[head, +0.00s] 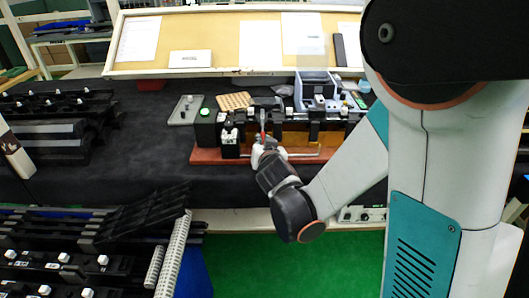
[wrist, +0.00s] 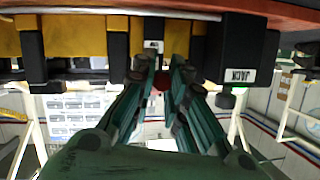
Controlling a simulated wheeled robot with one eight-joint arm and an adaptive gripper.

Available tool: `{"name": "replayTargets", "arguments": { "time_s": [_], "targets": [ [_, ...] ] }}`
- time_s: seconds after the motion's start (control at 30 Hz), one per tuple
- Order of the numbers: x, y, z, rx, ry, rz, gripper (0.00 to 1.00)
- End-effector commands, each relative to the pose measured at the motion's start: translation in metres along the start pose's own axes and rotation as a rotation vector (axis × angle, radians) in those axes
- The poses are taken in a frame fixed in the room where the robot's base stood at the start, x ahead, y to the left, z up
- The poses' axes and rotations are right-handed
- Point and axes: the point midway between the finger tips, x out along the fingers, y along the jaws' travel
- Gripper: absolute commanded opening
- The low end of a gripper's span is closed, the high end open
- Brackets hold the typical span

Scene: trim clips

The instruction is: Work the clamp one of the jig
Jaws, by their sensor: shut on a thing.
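The jig stands on a red-brown base (head: 207,156) at the front of the dark table. It has black clamp blocks and an amber-brown panel (head: 310,138). The clamp's exact position cannot be told.
A black block labelled JACK (wrist: 238,50) is close right of my fingers in the wrist view. A green button box (head: 205,124) stands at the jig's left end. A grey-blue fixture (head: 316,90) is behind. Racks of black parts (head: 65,255) fill the lower left.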

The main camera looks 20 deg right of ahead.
Motion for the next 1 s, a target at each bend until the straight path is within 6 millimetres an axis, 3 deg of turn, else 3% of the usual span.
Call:
{"name": "replayTargets", "arguments": {
  "time_s": [0.5,0.53,0.6,1.0],
  "targets": [
    [0.0033,-0.0001,0.0006,-0.002,0.016,-0.002,0.00],
    [0.0033,-0.0001,0.0006,-0.002,0.016,-0.002,0.18],
    [0.0033,-0.0001,0.0006,-0.002,0.016,-0.002,0.34],
    [0.0009,-0.0001,0.0003,-0.002,0.017,-0.002,0.34]
  ]
}}
